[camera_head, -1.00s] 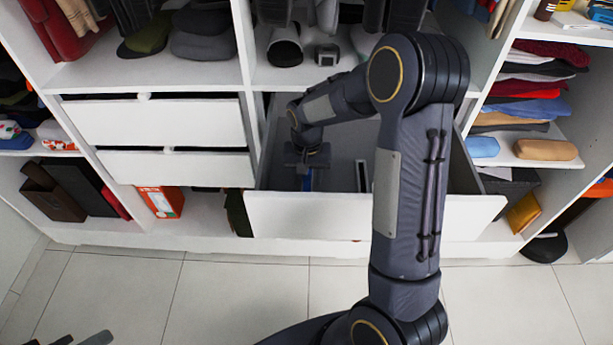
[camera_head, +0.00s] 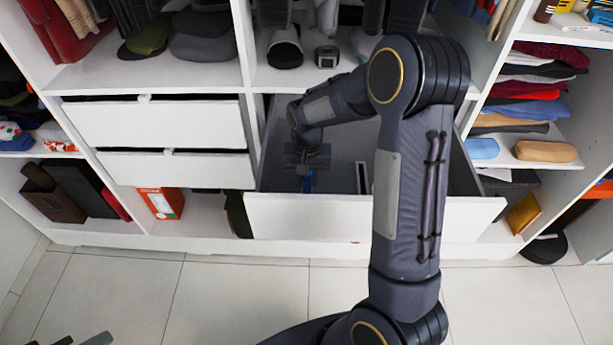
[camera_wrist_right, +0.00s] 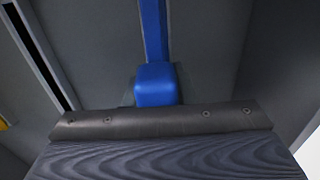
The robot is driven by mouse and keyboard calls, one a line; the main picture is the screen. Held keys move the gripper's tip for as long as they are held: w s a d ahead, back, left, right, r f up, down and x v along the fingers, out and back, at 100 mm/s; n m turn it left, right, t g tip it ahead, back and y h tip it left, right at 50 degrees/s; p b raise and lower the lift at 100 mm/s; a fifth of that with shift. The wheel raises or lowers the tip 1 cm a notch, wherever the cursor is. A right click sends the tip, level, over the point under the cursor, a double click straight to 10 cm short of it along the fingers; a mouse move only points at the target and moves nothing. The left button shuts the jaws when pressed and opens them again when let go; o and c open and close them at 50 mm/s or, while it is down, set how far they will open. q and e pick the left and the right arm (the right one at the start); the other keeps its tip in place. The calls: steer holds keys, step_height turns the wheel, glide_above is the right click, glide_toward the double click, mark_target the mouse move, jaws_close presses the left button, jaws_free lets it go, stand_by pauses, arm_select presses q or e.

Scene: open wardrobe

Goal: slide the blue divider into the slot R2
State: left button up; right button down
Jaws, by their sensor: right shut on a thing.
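The blue divider (camera_head: 307,182) is inside the open drawer (camera_head: 300,215), below my right gripper (camera_head: 307,168). The right wrist view shows it as a blue bar with a thicker block (camera_wrist_right: 155,84) at its near end, at the edge of my gripper's dark plate. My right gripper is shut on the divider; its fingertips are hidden. I cannot tell whether the divider sits in a slot, and no R2 label is readable. My left gripper (camera_head: 82,341) shows only as two separated fingertips at the bottom left edge.
A pale-edged dark slot (camera_head: 361,178) lies right of the divider; a similar one shows in the right wrist view (camera_wrist_right: 40,55). The drawer's walls surround my gripper. My right arm hides part of the drawer. Two shut drawers (camera_head: 155,125) stand left.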

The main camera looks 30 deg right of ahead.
steer(key=shift+r+p, duration=0.75)
steer(key=shift+r, duration=0.4)
stand_by(0.9)
steer(key=shift+r+p, duration=1.4)
steer(key=shift+r, duration=0.5)
steer(key=shift+r, duration=0.3)
step_height(320, 180, up, 2)
steer(key=shift+r+p, duration=0.15)
steer(key=shift+p, duration=1)
steer(key=s+d+f+b, duration=0.1)
steer(key=s+d+b, duration=0.1)
steer(key=s+d, duration=0.5)
steer(key=d, duration=0.5)
steer(key=shift+s+d+f, duration=0.4)
steer(key=shift+f+b, duration=0.15)
steer(key=shift+b, duration=0.25)
steer(key=shift+f+b, duration=1.75)
steer(key=shift+f, duration=0.5)
